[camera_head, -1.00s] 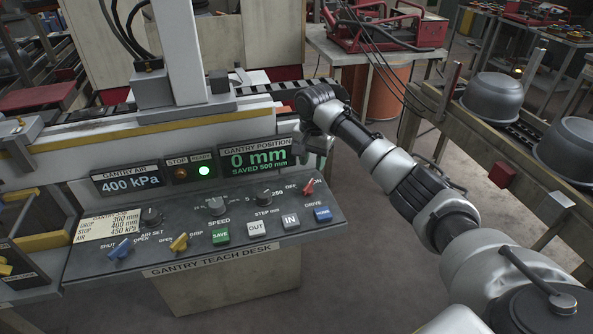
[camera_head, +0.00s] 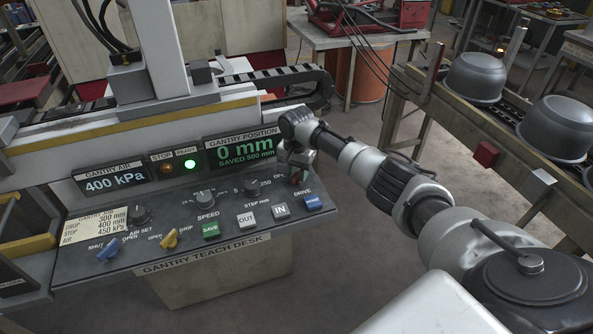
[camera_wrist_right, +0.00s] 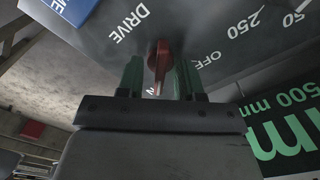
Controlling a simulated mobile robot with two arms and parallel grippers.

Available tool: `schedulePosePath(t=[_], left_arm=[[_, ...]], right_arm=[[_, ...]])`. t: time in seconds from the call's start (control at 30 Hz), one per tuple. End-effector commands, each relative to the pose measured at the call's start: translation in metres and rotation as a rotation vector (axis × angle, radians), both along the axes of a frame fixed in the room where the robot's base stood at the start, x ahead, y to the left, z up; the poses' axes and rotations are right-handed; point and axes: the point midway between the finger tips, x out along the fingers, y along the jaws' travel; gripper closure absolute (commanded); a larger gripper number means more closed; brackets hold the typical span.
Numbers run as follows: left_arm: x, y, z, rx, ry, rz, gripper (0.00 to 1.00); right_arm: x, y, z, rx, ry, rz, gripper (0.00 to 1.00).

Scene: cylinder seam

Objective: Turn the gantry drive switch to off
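The red drive switch (camera_wrist_right: 159,58) is on the dark gantry teach desk (camera_head: 160,225), beside the DRIVE lettering. In the wrist view its lower end with a white mark lies by a partly hidden label ending in N, away from the OFF label. My right gripper (camera_wrist_right: 160,74) has its two green fingers on either side of the switch, with a narrow gap seen on each side. In the head view the right gripper (camera_head: 300,165) is at the desk's right end and mostly covers the switch. My left gripper is not in view.
The desk has a blue button (camera_head: 313,202), a green SAVE button (camera_head: 210,230), OUT and IN buttons, and knobs. The position display (camera_head: 243,148) reads 0 mm and the green ready lamp (camera_head: 190,164) is lit. Metal pots (camera_head: 475,78) stand on a conveyor at right.

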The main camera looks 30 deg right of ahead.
Motion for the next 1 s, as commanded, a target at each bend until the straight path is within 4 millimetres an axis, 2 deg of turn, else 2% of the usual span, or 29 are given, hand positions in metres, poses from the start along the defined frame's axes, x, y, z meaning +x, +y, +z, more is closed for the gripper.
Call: schedulePosePath(t=[0.23, 0.47, 0.5, 0.77, 1.0], left_arm=[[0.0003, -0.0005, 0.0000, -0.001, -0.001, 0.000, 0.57], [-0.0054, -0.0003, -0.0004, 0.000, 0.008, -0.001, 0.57], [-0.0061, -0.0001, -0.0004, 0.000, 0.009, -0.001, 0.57], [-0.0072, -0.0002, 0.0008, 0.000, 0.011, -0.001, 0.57], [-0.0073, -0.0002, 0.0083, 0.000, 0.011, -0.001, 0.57]], right_arm=[[0.0000, 0.0001, -0.0011, 0.000, 0.000, 0.000, 0.64], [0.0001, 0.0002, -0.0008, 0.000, 0.000, 0.000, 0.98], [0.0001, 0.0002, -0.0008, 0.000, 0.000, 0.000, 1.00], [0.0000, 0.0001, -0.0002, 0.000, 0.000, 0.011, 1.00], [0.0001, 0.0008, 0.0013, 0.002, 0.000, 0.099, 1.00]])
